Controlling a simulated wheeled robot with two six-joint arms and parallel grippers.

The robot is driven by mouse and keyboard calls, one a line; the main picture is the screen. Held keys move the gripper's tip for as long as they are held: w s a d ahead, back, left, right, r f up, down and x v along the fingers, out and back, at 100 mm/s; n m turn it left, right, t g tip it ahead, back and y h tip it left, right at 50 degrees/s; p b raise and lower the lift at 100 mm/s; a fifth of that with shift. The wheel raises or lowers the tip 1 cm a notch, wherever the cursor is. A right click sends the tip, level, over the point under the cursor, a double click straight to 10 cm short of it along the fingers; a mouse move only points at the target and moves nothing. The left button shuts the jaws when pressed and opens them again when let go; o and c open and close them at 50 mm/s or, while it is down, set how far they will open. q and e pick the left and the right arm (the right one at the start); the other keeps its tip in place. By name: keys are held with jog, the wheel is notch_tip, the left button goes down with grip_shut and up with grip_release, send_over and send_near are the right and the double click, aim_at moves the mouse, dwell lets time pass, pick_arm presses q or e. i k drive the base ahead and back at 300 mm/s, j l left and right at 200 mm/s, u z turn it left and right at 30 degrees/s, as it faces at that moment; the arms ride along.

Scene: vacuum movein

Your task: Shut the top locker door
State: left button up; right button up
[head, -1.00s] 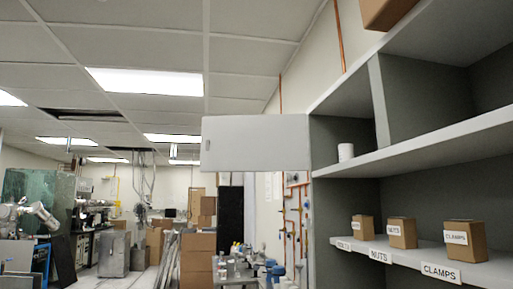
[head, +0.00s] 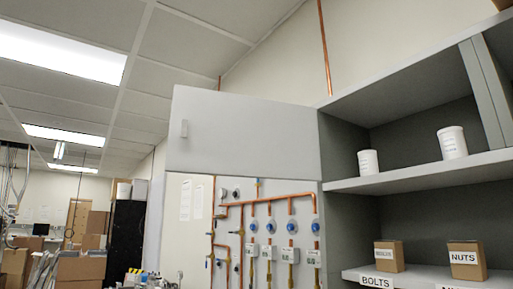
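The top locker door (head: 245,133) is a flat light-grey panel with a small handle (head: 184,128) near its left edge. It stands wide open, swung out to the left from the left side of the top locker compartment (head: 410,113). Two white tubs, one on the left (head: 368,162) and one on the right (head: 452,142), stand on the shelf inside that compartment. Neither of my grippers shows in the head view.
Below, a shelf holds a bolts box (head: 389,256) and a nuts box (head: 466,260). Copper pipes with blue valves (head: 270,230) run along the wall under the door. Cardboard boxes (head: 82,268) and a black cabinet (head: 126,240) stand at the left.

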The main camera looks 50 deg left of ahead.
aim_at(229, 134)
jog(key=j+z, duration=0.15)
jog(key=j, duration=0.35)
jog(key=j+z, duration=0.2)
jog(key=j, duration=0.3)
jog(key=j+z, duration=0.15)
jog(key=j, duration=0.35)
jog(key=k+j+z, duration=0.2)
jog(key=j, duration=0.3)
jog(key=j+z, duration=0.15)
jog(key=j, duration=0.3)
jog(key=k, duration=0.05)
